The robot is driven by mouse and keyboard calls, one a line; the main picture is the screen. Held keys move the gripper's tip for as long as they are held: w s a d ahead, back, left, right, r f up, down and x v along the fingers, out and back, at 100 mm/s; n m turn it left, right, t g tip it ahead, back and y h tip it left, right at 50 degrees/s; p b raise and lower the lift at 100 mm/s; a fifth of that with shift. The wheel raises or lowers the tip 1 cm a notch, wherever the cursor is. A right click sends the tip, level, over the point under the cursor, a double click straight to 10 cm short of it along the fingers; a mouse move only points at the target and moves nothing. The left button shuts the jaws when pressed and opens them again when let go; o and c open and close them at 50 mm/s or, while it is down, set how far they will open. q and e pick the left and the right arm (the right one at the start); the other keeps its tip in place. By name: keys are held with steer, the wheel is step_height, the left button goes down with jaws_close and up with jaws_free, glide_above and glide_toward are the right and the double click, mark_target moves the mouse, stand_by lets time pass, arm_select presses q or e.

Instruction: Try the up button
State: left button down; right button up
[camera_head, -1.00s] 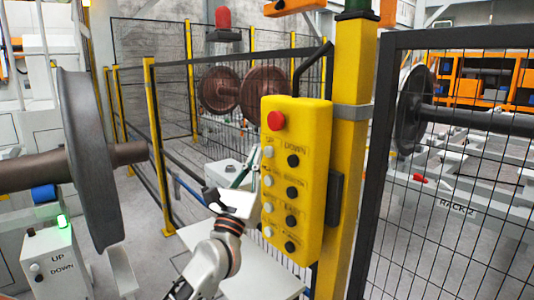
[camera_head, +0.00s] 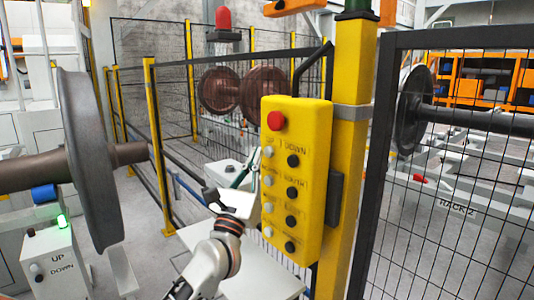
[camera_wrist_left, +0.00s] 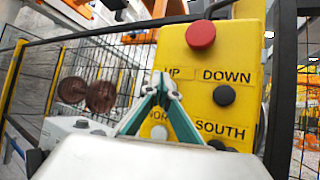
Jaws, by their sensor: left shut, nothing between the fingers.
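The yellow pendant (camera_head: 313,170) hangs on a yellow post, with a red button (camera_head: 275,121) at its top. The white up button (camera_head: 268,151) is at the upper left, beside the black down button (camera_head: 292,160). In the left wrist view the UP label (camera_wrist_left: 171,73) shows, but my fingertips cover the up button. My left gripper (camera_head: 257,153) is shut and empty, its tips just left of the up button; whether they touch it I cannot tell. The shut fingers also show in the wrist view (camera_wrist_left: 161,82). My right gripper is not in view.
A grey box (camera_head: 54,264) marked UP and DOWN, with a green light, stands at lower left beside a large wheel (camera_head: 90,160) on an axle. Mesh fence (camera_head: 455,180) stands right of the post. More wheels (camera_head: 262,92) are behind the fence.

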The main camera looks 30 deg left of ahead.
arm_select(q)
steer(key=shift+w, duration=0.15)
steer(key=shift+w+d, duration=0.15)
steer(key=shift+w, duration=0.15)
steer(key=shift+w+d, duration=0.2)
steer(key=shift+w, duration=0.15)
stand_by(0.8)
steer(key=shift+s, duration=0.1)
stand_by(1.0)
steer(key=shift+s+a, duration=0.35)
steer(key=shift+s, duration=0.35)
steer(key=s, duration=0.1)
steer(key=s+a, duration=0.1)
steer(key=s, duration=0.1)
steer(key=s+a, duration=0.1)
steer(key=shift+s+p, duration=0.3)
steer(key=shift+p, duration=0.05)
stand_by(0.4)
